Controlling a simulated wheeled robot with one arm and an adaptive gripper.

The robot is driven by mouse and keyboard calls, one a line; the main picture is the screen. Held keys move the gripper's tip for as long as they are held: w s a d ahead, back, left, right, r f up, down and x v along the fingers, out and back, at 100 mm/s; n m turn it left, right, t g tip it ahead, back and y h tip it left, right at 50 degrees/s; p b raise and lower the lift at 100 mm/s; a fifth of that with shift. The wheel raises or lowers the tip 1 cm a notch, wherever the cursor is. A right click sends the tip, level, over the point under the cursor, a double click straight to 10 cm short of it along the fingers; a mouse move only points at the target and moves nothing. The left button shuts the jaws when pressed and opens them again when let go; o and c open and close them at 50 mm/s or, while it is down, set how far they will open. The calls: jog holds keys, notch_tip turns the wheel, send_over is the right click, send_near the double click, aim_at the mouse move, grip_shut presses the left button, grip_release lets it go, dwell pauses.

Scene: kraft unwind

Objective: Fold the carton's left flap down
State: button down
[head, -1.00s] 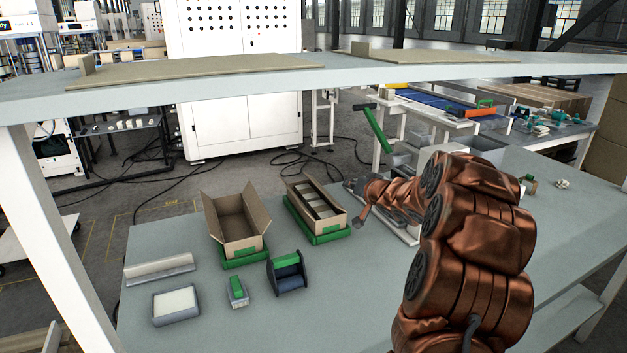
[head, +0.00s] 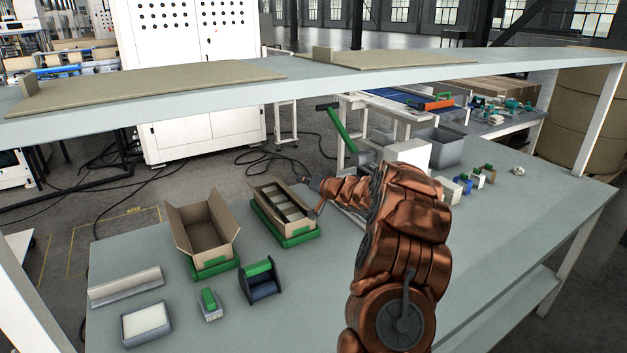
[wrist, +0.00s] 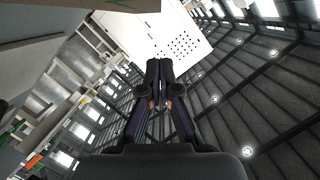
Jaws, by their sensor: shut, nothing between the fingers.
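An open brown carton (head: 207,236) stands upright on a green base on the bench in the head view. Its left flap (head: 179,231) stands up and leans outward; its right flap (head: 224,214) is also raised. My gripper (wrist: 160,64) is shut and empty in the wrist view, pointing toward a white cabinet and the roof. In the head view my arm's end is small, just right of the divided carton and apart from the open carton's left flap.
A shelf (head: 330,82) spans above the bench. Blocks and a grey bin (head: 440,148) stand at right.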

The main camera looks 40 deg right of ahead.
aim_at(294, 195)
jog(key=shift+f+x, duration=0.2)
jog(key=shift+x, duration=1)
jog(key=shift+a+f, duration=1.1)
jog(key=shift+f, duration=0.3)
